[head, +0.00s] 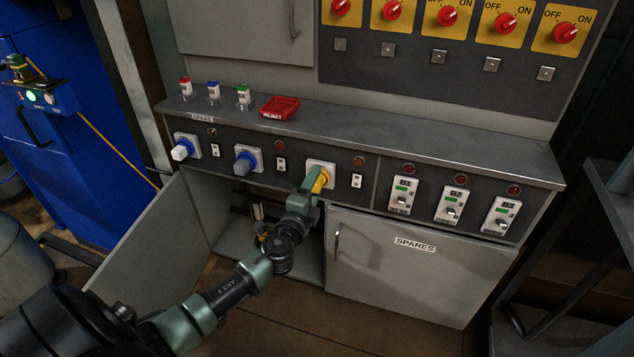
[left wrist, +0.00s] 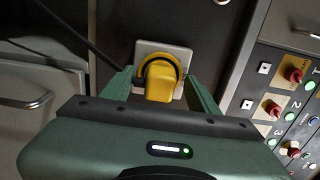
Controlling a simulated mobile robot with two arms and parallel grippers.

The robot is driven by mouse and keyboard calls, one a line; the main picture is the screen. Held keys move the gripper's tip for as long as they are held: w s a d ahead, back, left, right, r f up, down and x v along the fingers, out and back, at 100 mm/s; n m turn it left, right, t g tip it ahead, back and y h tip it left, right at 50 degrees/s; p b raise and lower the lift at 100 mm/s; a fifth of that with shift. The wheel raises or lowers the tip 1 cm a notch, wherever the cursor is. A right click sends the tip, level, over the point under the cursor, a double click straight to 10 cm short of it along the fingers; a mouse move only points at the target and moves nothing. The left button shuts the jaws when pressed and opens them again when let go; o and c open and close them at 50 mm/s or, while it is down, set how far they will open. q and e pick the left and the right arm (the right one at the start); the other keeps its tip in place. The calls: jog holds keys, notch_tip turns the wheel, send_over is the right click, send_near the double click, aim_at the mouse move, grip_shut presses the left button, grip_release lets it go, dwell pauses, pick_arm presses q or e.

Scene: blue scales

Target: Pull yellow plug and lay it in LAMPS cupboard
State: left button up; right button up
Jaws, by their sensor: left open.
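The yellow plug (head: 326,178) sits in the rightmost of three square sockets on the dark panel. In the left wrist view the yellow plug (left wrist: 160,80) is in its pale socket plate (left wrist: 178,52), between my fingers. My left gripper (head: 316,184) is at the plug, partly covering it in the head view. In the left wrist view the left gripper (left wrist: 160,92) is open, with one finger on each side of the plug; contact is not clear. Below is an open cupboard whose door (head: 150,245) is swung left. No LAMPS label is readable. My right gripper is not in view.
A white plug (head: 181,150) and a blue-grey plug (head: 246,162) fill the other sockets. A shut cupboard door (head: 400,270) marked SPARES is at the right. My arm crosses before the open cupboard.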

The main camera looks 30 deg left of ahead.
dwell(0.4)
pick_arm(q)
grip_shut()
dwell(0.4)
jog(key=shift+s, duration=0.1)
jog(key=shift+v, duration=2.9)
